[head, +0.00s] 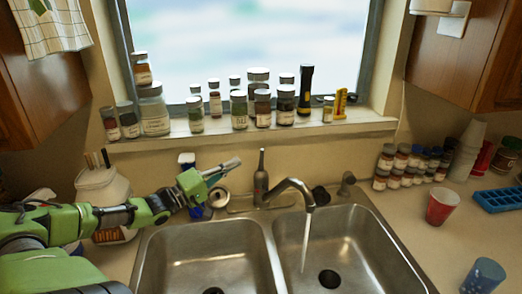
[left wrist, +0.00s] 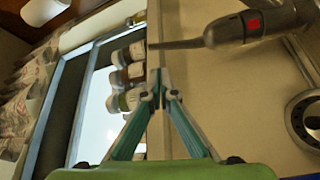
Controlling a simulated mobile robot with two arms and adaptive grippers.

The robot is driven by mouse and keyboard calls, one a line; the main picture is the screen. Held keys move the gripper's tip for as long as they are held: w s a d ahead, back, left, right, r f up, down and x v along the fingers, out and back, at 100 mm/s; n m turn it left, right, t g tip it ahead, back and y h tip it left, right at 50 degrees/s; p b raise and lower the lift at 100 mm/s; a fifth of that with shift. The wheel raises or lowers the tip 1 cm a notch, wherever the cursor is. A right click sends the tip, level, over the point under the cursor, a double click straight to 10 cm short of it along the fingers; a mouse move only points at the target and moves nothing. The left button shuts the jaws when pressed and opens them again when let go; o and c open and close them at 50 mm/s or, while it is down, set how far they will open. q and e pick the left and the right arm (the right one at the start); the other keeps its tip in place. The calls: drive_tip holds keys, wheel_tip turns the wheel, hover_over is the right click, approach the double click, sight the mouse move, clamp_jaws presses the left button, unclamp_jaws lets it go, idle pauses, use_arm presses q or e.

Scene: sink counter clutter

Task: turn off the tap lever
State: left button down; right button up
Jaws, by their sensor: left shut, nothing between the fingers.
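The metal tap (head: 262,188) stands behind the double sink, with its lever (head: 262,160) pointing up. Its spout (head: 292,185) curves to the right, and a stream of water (head: 306,240) runs into the right basin. My left gripper (head: 236,163) is shut and empty, just left of the lever at about its height in the head view. In the left wrist view the shut fingertips (left wrist: 160,78) show below the lever (left wrist: 180,44) in the picture, with a gap between them. The tap body there (left wrist: 230,30) bears a red mark. My right gripper is not in view.
Several jars (head: 240,108) and a black torch (head: 305,90) stand on the window sill behind the tap. A white jug (head: 103,190) is partly hidden behind my left arm. Small jars (head: 402,165), a red cup (head: 441,207) and a blue cup (head: 484,276) stand on the right.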

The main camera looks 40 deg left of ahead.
sight(262, 158)
use_arm(q)
drive_tip(key=b+x, duration=0.3)
drive_tip(key=x, duration=0.5)
drive_tip(key=shift+r, duration=0.25)
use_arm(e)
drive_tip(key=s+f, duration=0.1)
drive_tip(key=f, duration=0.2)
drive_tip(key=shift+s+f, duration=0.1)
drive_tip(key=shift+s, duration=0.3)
use_arm(q)
drive_tip(key=shift+w, duration=0.15)
drive_tip(key=shift+d+f, duration=0.1)
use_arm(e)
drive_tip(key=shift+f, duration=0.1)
